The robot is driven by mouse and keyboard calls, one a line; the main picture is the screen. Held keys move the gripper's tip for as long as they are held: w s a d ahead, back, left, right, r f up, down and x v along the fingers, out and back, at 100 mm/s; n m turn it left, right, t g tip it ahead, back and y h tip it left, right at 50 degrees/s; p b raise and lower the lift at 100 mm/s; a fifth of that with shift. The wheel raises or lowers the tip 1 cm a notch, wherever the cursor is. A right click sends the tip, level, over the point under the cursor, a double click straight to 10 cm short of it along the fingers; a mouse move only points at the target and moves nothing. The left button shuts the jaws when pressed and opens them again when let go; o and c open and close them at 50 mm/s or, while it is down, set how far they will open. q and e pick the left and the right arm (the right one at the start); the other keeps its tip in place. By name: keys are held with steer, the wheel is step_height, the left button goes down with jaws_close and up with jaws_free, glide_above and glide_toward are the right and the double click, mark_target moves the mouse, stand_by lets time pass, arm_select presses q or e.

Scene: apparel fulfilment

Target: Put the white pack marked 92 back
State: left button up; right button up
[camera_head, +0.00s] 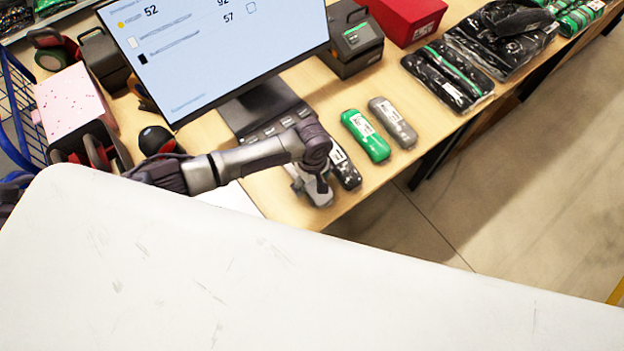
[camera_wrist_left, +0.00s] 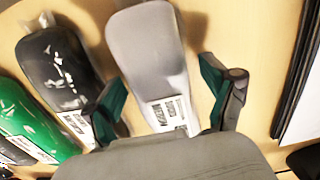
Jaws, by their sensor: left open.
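A white pack (camera_wrist_left: 147,45) with a printed label lies on the wooden table in the left wrist view. I cannot read a 92 on it. My left gripper (camera_wrist_left: 163,95) is open, with one finger on each side of the pack's label end. I cannot tell whether the fingers touch it. In the head view my left gripper (camera_head: 312,188) is low over the table's front edge and mostly hides this pack. A black pack (camera_head: 346,170) lies right beside the gripper; it also shows in the left wrist view (camera_wrist_left: 58,62). My right gripper is not in view.
A green pack (camera_head: 366,135) and a grey pack (camera_head: 393,122) lie farther along the table. A monitor (camera_head: 215,45) stands behind my arm. Black label printers (camera_head: 352,42), a red box (camera_head: 405,15) and bagged black garments (camera_head: 447,76) are farther back.

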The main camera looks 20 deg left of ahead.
arm_select(q)
step_height(320, 180, up, 12)
steer(key=shift+r, duration=0.15)
stand_by(0.3)
stand_by(0.5)
